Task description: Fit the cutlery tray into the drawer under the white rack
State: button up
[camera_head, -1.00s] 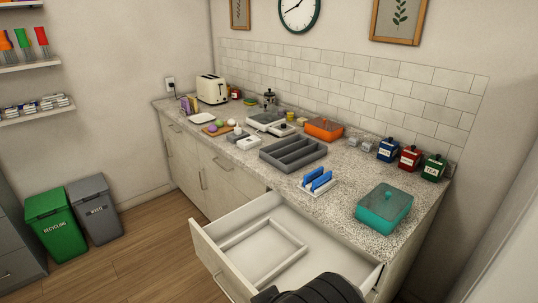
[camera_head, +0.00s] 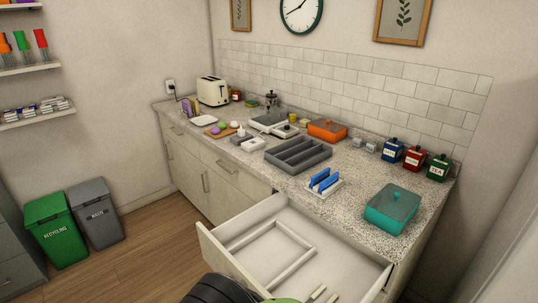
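The cutlery tray (camera_head: 298,154) is dark grey, with several long compartments. It lies flat on the countertop, behind the open drawer. The white rack (camera_head: 324,187) holds upright blue pieces and stands on the counter to the right of the tray. The drawer (camera_head: 327,246) below it is pulled out. Inside, a low raised frame outlines a space on the left, and its floor there looks bare. At the bottom edge, a black rounded part of my arm and a green part show over the drawer front, with small pale pieces beside them. I cannot tell whether these are fingers.
A teal lidded box (camera_head: 391,208) stands near the counter's right end. Blue, red and green canisters (camera_head: 413,158) stand behind it. An orange box (camera_head: 327,129), a cutting board (camera_head: 220,131) and a toaster (camera_head: 213,91) lie farther left. Two bins (camera_head: 95,213) stand on the floor.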

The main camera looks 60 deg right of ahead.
aim_at(280, 248)
jog(key=i+l+z, duration=0.25)
jog(key=i, duration=0.3)
jog(key=i+j+z, duration=0.1)
jog(key=i+z, duration=0.2)
jog(key=i, duration=0.25)
jog(key=i+j+z, duration=0.1)
jog(key=i+z, duration=0.15)
jog(key=i, duration=0.3)
jog(key=i+j+z, duration=0.3)
jog(key=i, duration=0.25)
jog(key=i+l+z, duration=0.1)
jog(key=z, duration=0.3)
jog(key=i+z, duration=0.5)
jog(key=z, duration=0.3)
jog(key=i+j+z, duration=0.2)
jog(key=z, duration=0.2)
jog(key=i+l+z, duration=0.3)
jog(key=i, duration=0.3)
